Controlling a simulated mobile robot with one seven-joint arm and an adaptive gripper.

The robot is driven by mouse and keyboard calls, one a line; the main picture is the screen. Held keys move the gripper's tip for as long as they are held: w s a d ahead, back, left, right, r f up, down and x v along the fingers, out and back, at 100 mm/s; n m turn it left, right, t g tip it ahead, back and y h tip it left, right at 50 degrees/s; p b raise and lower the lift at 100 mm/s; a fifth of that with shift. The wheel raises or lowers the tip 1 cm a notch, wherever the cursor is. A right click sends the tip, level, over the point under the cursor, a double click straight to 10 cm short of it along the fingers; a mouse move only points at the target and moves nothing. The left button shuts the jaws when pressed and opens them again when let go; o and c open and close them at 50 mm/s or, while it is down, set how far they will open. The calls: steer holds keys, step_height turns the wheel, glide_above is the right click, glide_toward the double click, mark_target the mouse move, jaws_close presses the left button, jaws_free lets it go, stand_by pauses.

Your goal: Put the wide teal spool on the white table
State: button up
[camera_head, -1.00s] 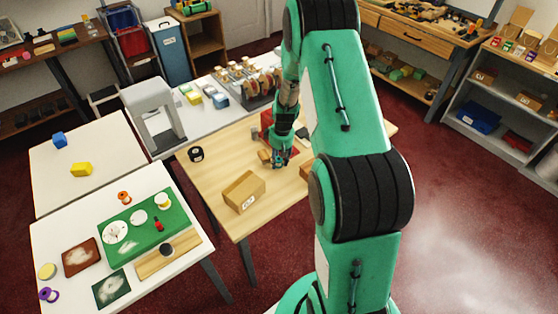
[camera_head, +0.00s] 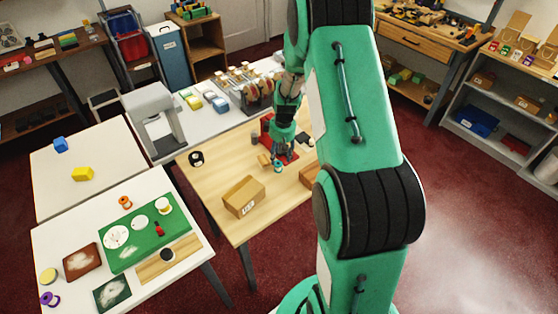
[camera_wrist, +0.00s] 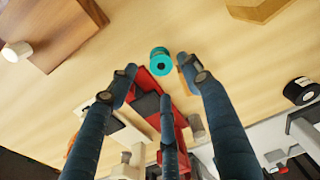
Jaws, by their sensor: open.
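A teal spool (camera_wrist: 160,62) shows in the wrist view, end-on with a dark centre hole, on the wooden table (camera_wrist: 70,110). It also shows small in the head view (camera_head: 278,167), just below my gripper (camera_head: 281,153). In the wrist view my gripper (camera_wrist: 158,78) is open, with its dark blue fingers spread and the spool between and beyond the fingertips. Nothing is held. I cannot tell the height gap. White tables stand at the left: one with a green mat (camera_head: 60,228), another behind it (camera_head: 100,145) with a blue block and a yellow block.
A red item (camera_wrist: 150,88) lies close to the fingers. A cardboard box (camera_head: 243,196) and a black tape roll (camera_head: 196,158) are on the wooden table. A purple spool (camera_head: 50,298) and an orange spool (camera_head: 125,202) are on the nearer white table. The farther white table has bare space.

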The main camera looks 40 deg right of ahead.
steer(key=shift+s+r+p, duration=0.2)
steer(key=shift+r+p, duration=0.1)
steer(key=shift+r, duration=2.4)
step_height(320, 180, up, 15)
steer(key=t, duration=0.1)
glide_above(280, 165)
steer(key=s+a, duration=0.2)
steer(key=a, duration=0.7)
steer(key=s+a+r+m+t, duration=0.1)
steer(key=s+a+r, duration=0.5)
steer(key=a+r, duration=0.4)
steer(key=s+a+r+t, duration=0.1)
steer(key=s+a+r, duration=0.2)
steer(key=s, duration=0.4)
steer(key=s+a+r, duration=0.4)
steer(key=s, duration=0.3)
steer(key=s+a+r+m+t, duration=0.1)
steer(key=s+a+r, duration=0.2)
steer(key=s, duration=0.4)
steer(key=shift+s+a+r+t, duration=0.25)
steer(key=shift+s+a+t, duration=0.05)
steer(key=shift+a, duration=0.25)
steer(key=shift+o, duration=0.5)
steer(key=shift+w, duration=0.1)
